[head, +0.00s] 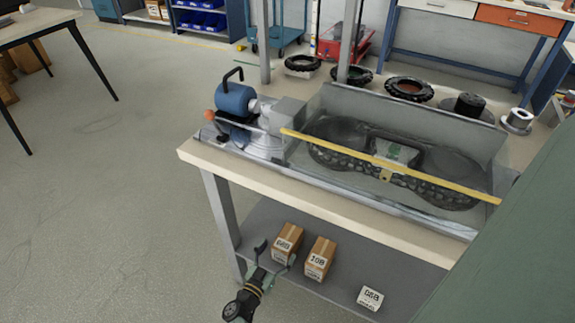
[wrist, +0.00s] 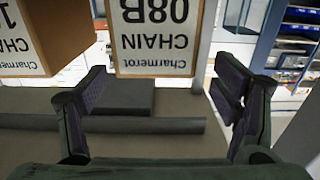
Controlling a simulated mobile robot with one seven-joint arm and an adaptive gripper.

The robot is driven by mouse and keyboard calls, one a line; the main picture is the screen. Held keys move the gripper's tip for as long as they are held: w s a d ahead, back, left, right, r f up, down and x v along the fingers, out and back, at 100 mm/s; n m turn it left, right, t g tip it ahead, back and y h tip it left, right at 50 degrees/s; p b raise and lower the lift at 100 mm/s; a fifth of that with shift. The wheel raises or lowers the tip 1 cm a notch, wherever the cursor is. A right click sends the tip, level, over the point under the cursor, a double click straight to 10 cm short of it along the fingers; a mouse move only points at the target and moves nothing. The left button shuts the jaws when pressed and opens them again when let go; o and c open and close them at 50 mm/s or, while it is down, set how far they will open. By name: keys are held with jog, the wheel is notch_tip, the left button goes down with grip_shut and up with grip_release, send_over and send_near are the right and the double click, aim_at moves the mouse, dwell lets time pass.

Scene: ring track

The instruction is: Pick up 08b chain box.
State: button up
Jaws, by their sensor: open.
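The 08B chain box (head: 288,242) is a small brown carton with a white label. It stands on the grey lower shelf of the bench, leftmost of the boxes there. In the wrist view the box (wrist: 155,38) appears upside down, with "08B CHAIN" readable. My gripper (head: 277,254) is open and empty, at the front of this box. In the wrist view, the box shows between the tips of my gripper (wrist: 165,85). I cannot tell whether a finger touches it. Its far side is hidden.
The 10B carton (head: 320,259) stands close on the right; it also shows in the wrist view (wrist: 50,35). A small white 06B box (head: 370,298) is farther right. The bench top (head: 240,172) overhangs the shelf (head: 258,222). Floor at left is clear.

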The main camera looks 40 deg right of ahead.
aim_at(287, 238)
jog(key=shift+w+d+f, duration=0.1)
jog(key=shift+w+d, duration=0.15)
jog(key=shift+d, duration=0.45)
jog(key=b+x, duration=0.2)
jog(key=x, duration=0.1)
jog(key=b+x, duration=0.1)
jog(key=shift+s+d+f+b, duration=0.1)
jog(key=shift+d+f+b, duration=0.2)
jog(key=shift+f, duration=0.05)
jog(key=shift+d+r, duration=0.15)
jog(key=shift+d, duration=0.2)
jog(key=c, duration=1.7)
jog(key=shift+r, duration=0.15)
jog(key=shift+c, duration=0.6)
